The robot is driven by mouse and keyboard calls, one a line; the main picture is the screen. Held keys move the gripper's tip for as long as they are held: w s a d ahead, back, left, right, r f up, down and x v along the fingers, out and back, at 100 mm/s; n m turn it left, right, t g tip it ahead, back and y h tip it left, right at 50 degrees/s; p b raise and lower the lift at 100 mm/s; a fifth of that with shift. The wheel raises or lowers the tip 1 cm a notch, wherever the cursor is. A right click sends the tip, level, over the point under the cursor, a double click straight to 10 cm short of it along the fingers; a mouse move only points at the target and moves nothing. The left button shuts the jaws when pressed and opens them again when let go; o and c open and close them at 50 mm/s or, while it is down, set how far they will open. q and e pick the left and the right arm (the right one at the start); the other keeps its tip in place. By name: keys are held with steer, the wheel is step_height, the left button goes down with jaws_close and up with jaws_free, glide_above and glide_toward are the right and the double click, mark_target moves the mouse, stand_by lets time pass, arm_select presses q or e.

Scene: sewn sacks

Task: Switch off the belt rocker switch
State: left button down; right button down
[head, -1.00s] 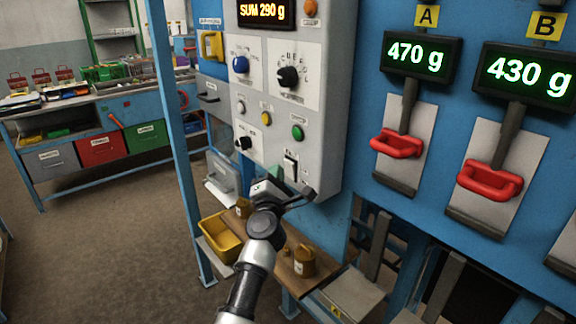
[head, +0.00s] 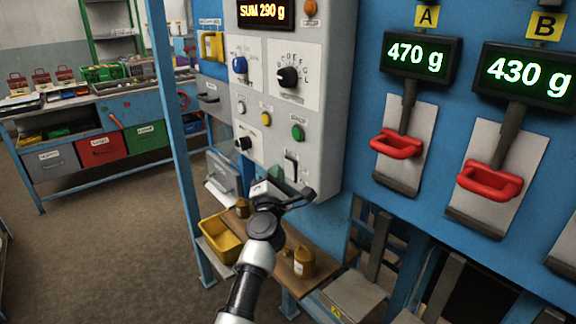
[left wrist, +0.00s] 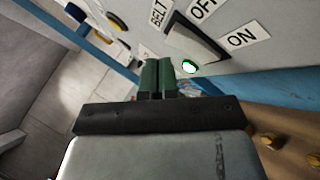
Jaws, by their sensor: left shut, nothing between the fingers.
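In the left wrist view the rocker (left wrist: 194,42) sits beside labels BELT, OFF and ON. A small green lamp (left wrist: 189,67) is lit close by it. I cannot tell which way the rocker is tilted. My left gripper (head: 277,174) is shut and empty, just left of the switch in the head view. Its green fingers (left wrist: 157,76) are together, apart from the rocker in the wrist view. My right gripper is not in view.
The panel also carries a blue knob (head: 240,65), black knobs (head: 288,76) and a green button (head: 298,132). A wooden shelf (head: 285,272) with brown weights and a yellow bin (head: 220,238) lie below. Red-handled scales (head: 397,144) are on the right.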

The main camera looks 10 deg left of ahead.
arm_select(q)
steer(key=shift+w, duration=0.1)
stand_by(0.6)
steer(key=shift+w+d+r, duration=0.1)
steer(key=shift+w+d, duration=0.15)
steer(key=shift+d, duration=0.05)
steer(key=shift+w+d+b, duration=0.2)
steer(key=shift+w+b, duration=0.1)
steer(key=shift+b, duration=0.05)
stand_by(0.6)
steer(key=shift+s+a+p, duration=0.55)
steer(key=shift+s+p, duration=0.05)
steer(key=shift+s, duration=0.1)
